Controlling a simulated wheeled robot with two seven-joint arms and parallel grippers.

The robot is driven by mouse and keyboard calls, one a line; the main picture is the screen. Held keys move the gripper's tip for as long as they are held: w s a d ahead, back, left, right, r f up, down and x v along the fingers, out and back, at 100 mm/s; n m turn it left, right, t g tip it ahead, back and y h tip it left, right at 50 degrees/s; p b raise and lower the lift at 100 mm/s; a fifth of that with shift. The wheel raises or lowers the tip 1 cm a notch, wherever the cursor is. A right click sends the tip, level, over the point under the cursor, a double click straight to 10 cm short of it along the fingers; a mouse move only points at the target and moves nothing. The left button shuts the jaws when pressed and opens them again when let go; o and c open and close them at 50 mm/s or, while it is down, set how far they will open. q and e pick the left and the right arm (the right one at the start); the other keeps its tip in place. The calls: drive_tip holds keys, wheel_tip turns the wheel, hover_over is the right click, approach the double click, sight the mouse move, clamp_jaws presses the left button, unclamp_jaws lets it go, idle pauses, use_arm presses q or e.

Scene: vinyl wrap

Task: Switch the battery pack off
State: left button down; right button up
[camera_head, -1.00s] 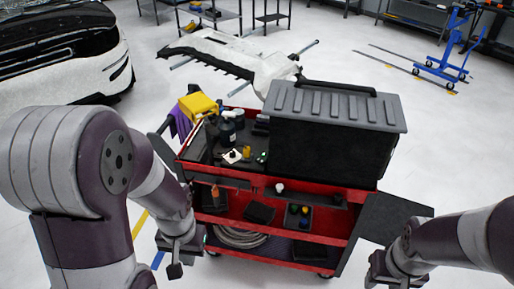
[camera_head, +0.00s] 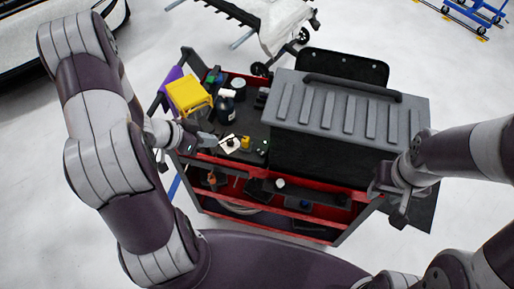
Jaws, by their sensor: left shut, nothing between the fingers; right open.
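I cannot tell for sure which object on the red cart (camera_head: 213,158) is the battery pack, and no switch can be made out. Small items stand on the cart's left top tray: a white piece (camera_head: 230,145), a small yellow piece (camera_head: 246,142) and a small dark-green piece (camera_head: 263,146). My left gripper (camera_head: 208,141) is shut and empty, over the front left of this tray, just left of the white piece. My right gripper (camera_head: 392,203) is open and empty beside the cart's right front, below the big black box's right end.
A big black box (camera_head: 322,150) with a grey ribbed lid (camera_head: 345,105) fills the cart's right top. A yellow box (camera_head: 188,93) and a dark bottle (camera_head: 226,108) stand behind my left gripper. Lower shelves hold more items. A white panel on a stand (camera_head: 282,22) is behind.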

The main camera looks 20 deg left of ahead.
use_arm(q)
drive_tip(key=p, duration=0.2)
hover_over(263, 154)
drive_tip(key=s+a, duration=0.2)
drive_tip(key=f, duration=1.4)
drive_tip(key=shift+w+a+f, duration=0.15)
drive_tip(key=shift+w+f, duration=0.1)
drive_tip(key=shift+f, duration=0.05)
wheel_tip(263, 154, down, 3)
drive_tip(key=shift+s+f+p, duration=0.1)
drive_tip(key=shift+f+p, duration=0.1)
drive_tip(key=shift+p, duration=0.35)
drive_tip(key=shift+s+f, duration=0.1)
drive_tip(key=shift+f, duration=0.2)
use_arm(e)
drive_tip(key=r, duration=0.1)
drive_tip(key=w, duration=0.1)
drive_tip(key=r, duration=0.1)
drive_tip(key=shift+w+a+r, duration=0.25)
drive_tip(key=shift+a+r, duration=0.05)
drive_tip(key=shift+r, duration=0.05)
